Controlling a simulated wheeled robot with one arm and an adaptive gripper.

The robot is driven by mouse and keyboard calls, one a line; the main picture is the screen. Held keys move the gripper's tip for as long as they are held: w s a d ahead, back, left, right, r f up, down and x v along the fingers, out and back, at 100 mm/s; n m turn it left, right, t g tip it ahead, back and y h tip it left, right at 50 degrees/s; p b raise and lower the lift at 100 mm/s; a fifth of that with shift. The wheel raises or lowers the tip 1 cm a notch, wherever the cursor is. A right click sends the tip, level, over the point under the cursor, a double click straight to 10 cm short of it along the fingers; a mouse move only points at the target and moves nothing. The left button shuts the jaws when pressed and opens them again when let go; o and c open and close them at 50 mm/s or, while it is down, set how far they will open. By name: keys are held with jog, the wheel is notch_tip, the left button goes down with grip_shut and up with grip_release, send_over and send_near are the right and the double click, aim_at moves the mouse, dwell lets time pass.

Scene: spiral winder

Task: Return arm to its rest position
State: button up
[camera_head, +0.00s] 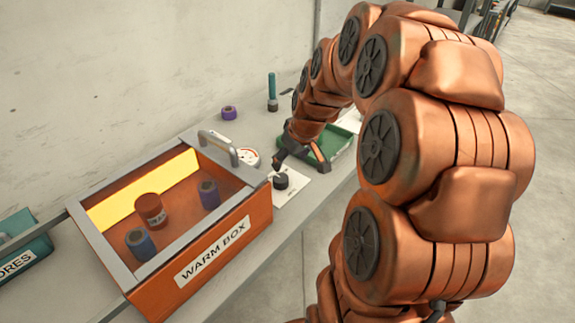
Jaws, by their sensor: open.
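My arm is copper-coloured and arches over the right half of the view, reaching down to the bench. My gripper (298,163) is at the arm's far end, low over the bench, with its dark fingers apart. One finger is close to a black knob (281,181) on a white plate, and I cannot tell whether they touch. The other finger is over the green tray (341,143). I see nothing held between the fingers. The arm partly hides the tray and the bench behind it.
A teal bin (25,245) is far left.

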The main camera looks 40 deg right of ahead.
jog(key=shift+s+r, duration=0.2)
jog(key=shift+r, duration=0.25)
dwell(0.6)
